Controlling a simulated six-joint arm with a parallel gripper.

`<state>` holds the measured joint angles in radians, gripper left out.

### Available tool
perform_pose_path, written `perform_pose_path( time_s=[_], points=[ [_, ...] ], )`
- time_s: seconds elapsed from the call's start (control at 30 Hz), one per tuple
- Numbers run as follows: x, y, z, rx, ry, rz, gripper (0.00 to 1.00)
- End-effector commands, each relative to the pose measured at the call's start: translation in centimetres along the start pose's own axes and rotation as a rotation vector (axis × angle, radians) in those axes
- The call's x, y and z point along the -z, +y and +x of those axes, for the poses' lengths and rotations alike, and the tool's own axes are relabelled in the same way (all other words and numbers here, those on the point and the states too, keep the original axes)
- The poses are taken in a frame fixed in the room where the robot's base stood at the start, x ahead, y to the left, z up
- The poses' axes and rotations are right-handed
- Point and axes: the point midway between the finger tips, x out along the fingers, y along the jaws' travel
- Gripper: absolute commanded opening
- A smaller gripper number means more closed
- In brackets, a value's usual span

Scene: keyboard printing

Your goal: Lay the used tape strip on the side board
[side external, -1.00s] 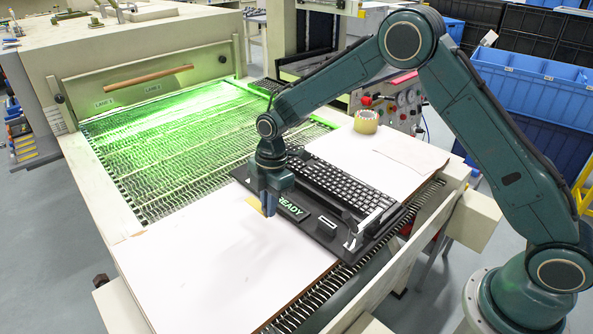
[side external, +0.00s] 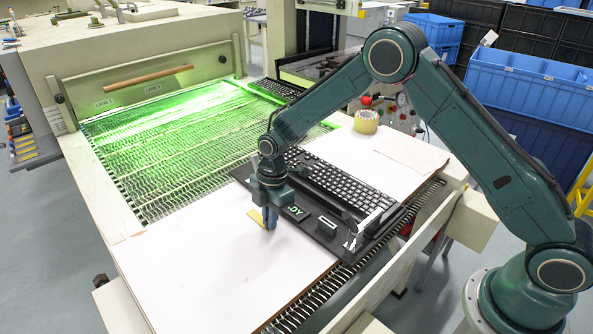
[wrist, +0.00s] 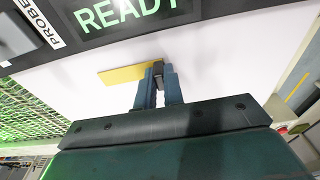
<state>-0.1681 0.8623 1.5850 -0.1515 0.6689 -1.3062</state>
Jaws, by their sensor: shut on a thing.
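The used tape strip is a flat yellow piece (side external: 256,216); it also shows in the wrist view (wrist: 128,74), sticking out to the left of the fingertips. My gripper (side external: 269,222) is shut on its end; in the wrist view the fingers (wrist: 158,78) point at the white surface. The side board is the wide white board (side external: 205,275) at the front left, under and around the strip. I cannot tell whether the strip touches the board or hangs just above it.
A black fixture with a READY display (wrist: 125,12) and a keyboard (side external: 340,185) stands right beside my gripper. A tape roll (side external: 366,121) sits on the white board behind. A green-lit mesh conveyor (side external: 170,145) lies to the left. The board's front left is bare.

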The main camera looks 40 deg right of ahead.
Motion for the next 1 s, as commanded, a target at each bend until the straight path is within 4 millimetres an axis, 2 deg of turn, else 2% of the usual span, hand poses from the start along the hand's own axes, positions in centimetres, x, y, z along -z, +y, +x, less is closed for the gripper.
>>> perform_pose_path(
  time_s=[0.03, 0.13, 0.47, 0.63, 0.77, 1.0],
  points=[
    [0.0, 0.0, 0.1, 0.0, 0.0, 0.0, 0.13],
    [0.0, 0.0, 0.0, 0.0, 0.0, 0.0, 0.31],
    [0.0, 0.0, -0.1, -0.001, 0.0, 0.0, 0.31],
    [0.0, 0.1, -0.8, -0.002, 0.0, 0.0, 0.31],
    [0.0, 0.1, -2.0, -0.003, 0.001, 0.0, 0.31],
    [0.0, 0.1, -5.6, -0.005, 0.0, 0.0, 0.31]
  ],
)
